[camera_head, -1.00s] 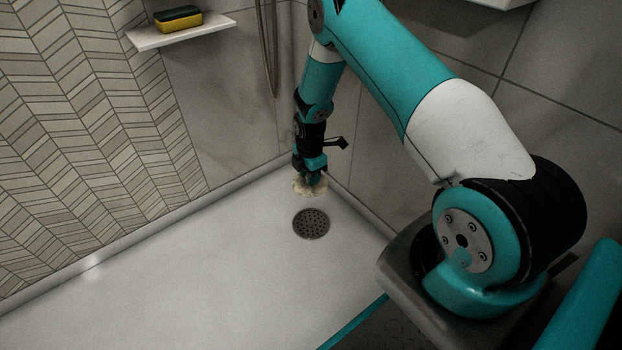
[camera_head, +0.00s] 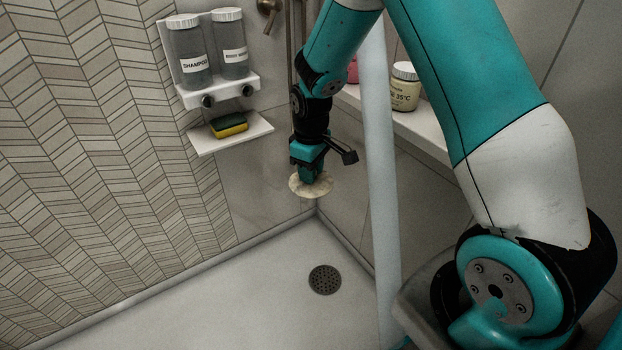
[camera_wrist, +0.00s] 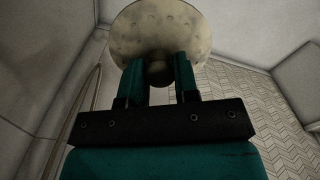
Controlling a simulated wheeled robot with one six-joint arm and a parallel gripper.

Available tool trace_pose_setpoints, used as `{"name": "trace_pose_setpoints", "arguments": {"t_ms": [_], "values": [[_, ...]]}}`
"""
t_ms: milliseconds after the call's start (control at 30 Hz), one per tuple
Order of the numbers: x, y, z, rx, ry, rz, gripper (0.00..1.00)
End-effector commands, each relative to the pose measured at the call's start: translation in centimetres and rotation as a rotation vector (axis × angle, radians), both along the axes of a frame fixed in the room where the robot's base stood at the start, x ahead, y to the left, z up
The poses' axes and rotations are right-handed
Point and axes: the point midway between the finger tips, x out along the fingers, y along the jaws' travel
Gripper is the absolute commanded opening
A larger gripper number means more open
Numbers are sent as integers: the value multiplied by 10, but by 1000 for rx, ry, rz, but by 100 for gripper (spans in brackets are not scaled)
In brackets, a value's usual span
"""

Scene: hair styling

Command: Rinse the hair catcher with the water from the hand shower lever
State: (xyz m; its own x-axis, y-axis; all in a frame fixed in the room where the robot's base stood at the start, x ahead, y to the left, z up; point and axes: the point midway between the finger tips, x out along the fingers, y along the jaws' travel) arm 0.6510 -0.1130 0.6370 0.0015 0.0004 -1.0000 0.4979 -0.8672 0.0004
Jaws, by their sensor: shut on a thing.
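My gripper (camera_head: 312,176) points down in the shower corner, shut on the hair catcher (camera_head: 298,187). The hair catcher is a round, pale beige disc and is held in the air above the floor. In the wrist view, the hair catcher (camera_wrist: 160,25) shows as a wide disc beyond my gripper (camera_wrist: 159,72), whose fingers close on its dark central knob. Part of a metal fixture (camera_head: 268,8) shows at the top edge, with hose or pipe beside my arm. The hand shower and its lever cannot be made out clearly.
A round drain (camera_head: 324,280) lies in the open white floor (camera_head: 220,305). On the left wall are a dispenser shelf (camera_head: 215,92) and a small shelf (camera_head: 205,143) with a sponge (camera_head: 229,125). A white post (camera_head: 380,190) and a ledge with a jar (camera_head: 404,88) stand right of my arm.

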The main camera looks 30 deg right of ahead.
Motion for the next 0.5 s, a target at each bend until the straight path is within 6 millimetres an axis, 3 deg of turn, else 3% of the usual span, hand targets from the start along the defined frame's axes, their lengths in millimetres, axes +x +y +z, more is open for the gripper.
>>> {"name": "trace_pose_setpoints", "arguments": {"t_ms": [33,500], "values": [[-2,-1,39,0,-4,39,11],[-25,-10,228,-1,-2,524,11]]}}
